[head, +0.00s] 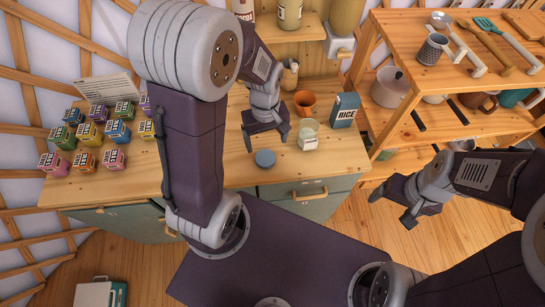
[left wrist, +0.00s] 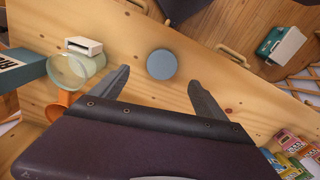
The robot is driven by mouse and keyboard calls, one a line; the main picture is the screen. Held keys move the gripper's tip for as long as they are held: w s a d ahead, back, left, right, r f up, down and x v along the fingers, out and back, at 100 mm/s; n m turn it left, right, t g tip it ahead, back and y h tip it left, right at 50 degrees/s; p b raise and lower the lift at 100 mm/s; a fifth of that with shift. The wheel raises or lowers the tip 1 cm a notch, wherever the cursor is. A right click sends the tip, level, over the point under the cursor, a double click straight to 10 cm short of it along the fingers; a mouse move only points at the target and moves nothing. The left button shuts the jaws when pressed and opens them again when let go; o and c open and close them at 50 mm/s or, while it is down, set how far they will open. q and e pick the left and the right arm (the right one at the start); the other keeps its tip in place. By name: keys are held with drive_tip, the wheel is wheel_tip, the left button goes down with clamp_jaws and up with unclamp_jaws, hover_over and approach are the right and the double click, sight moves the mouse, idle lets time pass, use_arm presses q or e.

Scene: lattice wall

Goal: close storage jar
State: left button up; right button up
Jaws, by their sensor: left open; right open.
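The open storage jar (head: 309,128), pale green glass with a white label-like piece at its front, stands upright on the wooden counter. It also shows in the left wrist view (left wrist: 72,68). A round blue-grey lid (head: 265,158) lies flat on the counter, left of the jar and nearer the front edge. In the left wrist view the lid (left wrist: 161,64) appears between and just beyond my fingertips. My left gripper (head: 267,142) is open and empty, above the counter just behind the lid. My right gripper (head: 391,209) is open and empty, right of the counter, over the floor.
A rice box (head: 345,109) and an orange mug (head: 305,103) stand close to the jar. Several colourful small boxes (head: 104,132) fill the counter's left side. A wooden shelf unit (head: 440,85) with utensils stands at right. The counter around the lid is clear.

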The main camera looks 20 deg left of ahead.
sight(265, 156)
use_arm(q)
drive_tip(key=f, duration=0.3)
drive_tip(key=shift+w+d+f, duration=0.15)
drive_tip(key=shift+d+f, duration=0.05)
drive_tip(key=shift+d, duration=0.05)
drive_tip(key=shift+a+f, duration=0.15)
drive_tip(key=shift+f, duration=0.05)
drive_tip(key=shift+s+a, duration=0.3)
drive_tip(key=shift+a, duration=0.05)
drive_tip(key=shift+d+f, duration=0.1)
drive_tip(key=shift+f, duration=0.25)
drive_tip(key=f, duration=0.4)
drive_tip(key=shift+w+a, duration=0.15)
drive_tip(key=shift+a, duration=0.05)
drive_tip(key=shift+a+f, duration=0.1)
drive_tip(key=shift+f, duration=0.15)
use_arm(e)
drive_tip(key=shift+f, duration=0.1)
